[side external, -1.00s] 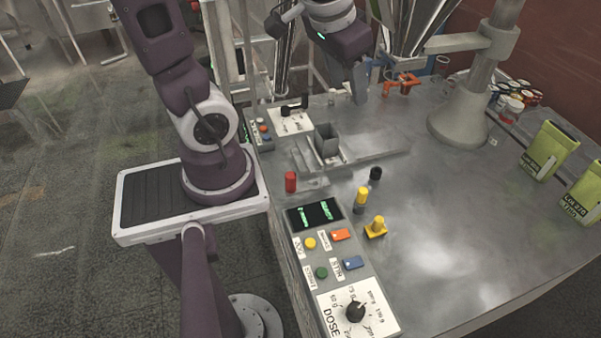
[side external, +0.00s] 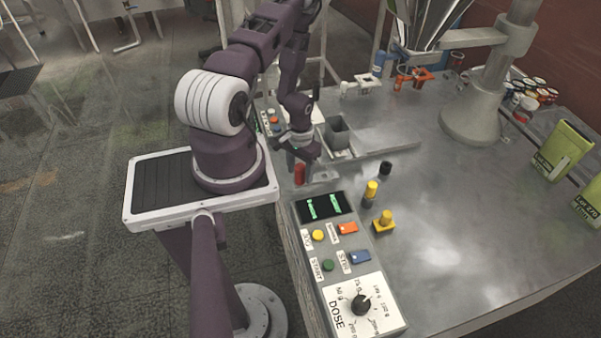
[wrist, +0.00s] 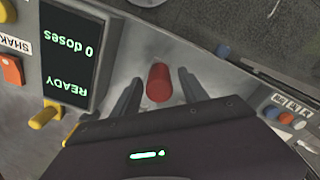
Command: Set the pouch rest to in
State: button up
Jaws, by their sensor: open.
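A red upright knob (side external: 299,174) stands at the bench's near left edge, just behind the control panel. I cannot tell for sure that it belongs to the pouch rest. A grey square open holder (side external: 337,131) sits on a flat track behind it. My gripper (side external: 303,158) points down just above the red knob and partly hides it. In the wrist view my gripper (wrist: 159,77) is open, with the red knob (wrist: 158,84) between its two dark fingers and a gap on each side.
The control panel (side external: 325,235) has a screen reading READY and 0 doses, coloured buttons and a dose dial (side external: 361,304). Yellow knobs (side external: 384,221) and a black knob (side external: 385,168) stand to the right. A small button box (wrist: 288,118) is nearby. The bench's right middle is clear.

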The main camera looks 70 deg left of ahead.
jog(key=shift+f, duration=0.65)
grip_shut()
dwell(0.9)
